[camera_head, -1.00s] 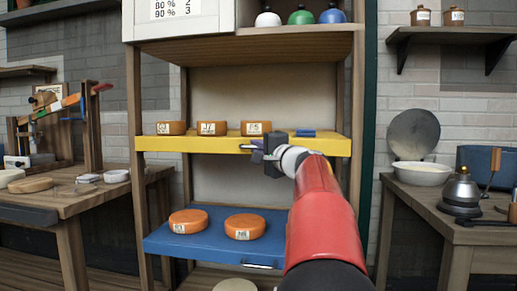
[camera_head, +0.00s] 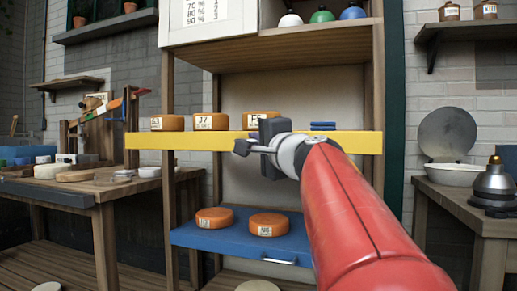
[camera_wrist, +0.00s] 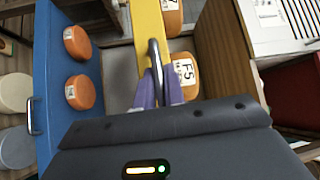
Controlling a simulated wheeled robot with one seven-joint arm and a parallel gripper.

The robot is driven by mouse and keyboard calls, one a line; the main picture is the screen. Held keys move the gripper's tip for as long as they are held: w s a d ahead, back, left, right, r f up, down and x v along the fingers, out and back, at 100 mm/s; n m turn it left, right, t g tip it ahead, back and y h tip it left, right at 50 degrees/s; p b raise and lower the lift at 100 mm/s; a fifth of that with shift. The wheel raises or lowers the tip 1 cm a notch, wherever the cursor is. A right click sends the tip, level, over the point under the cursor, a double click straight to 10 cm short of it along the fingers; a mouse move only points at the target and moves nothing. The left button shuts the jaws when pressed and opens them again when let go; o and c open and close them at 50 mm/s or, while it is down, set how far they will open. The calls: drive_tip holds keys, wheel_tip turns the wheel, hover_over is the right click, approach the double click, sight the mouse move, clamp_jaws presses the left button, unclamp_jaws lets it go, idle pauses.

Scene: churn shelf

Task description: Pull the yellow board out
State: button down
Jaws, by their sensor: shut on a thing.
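The yellow board (camera_head: 190,141) is a long shelf board in the wooden rack, standing out in front of the rack's posts. Three labelled orange cheese wheels (camera_head: 211,121) and a small blue item (camera_head: 322,126) rest on it. In the wrist view my purple fingers (camera_wrist: 160,88) are shut on the board's metal handle (camera_wrist: 155,57). My arm hides part of the board's right side in the head view.
Below is a blue board (camera_head: 235,240) with two orange cheese wheels (camera_head: 215,219) and its own handle. A wooden workbench (camera_head: 95,190) stands at left and another table (camera_head: 450,190) at right.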

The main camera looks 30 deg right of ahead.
drive_tip(key=shift+s+a, duration=0.85)
drive_tip(key=shift+a, duration=0.15)
drive_tip(key=c, duration=1.8)
unclamp_jaws()
drive_tip(key=shift+o, duration=0.2)
drive_tip(key=shift+s, duration=0.15)
drive_tip(key=s+f, duration=0.1)
drive_tip(key=s, duration=0.6)
drive_tip(key=shift+s+a+b, duration=0.2)
drive_tip(key=shift+a+b, duration=0.1)
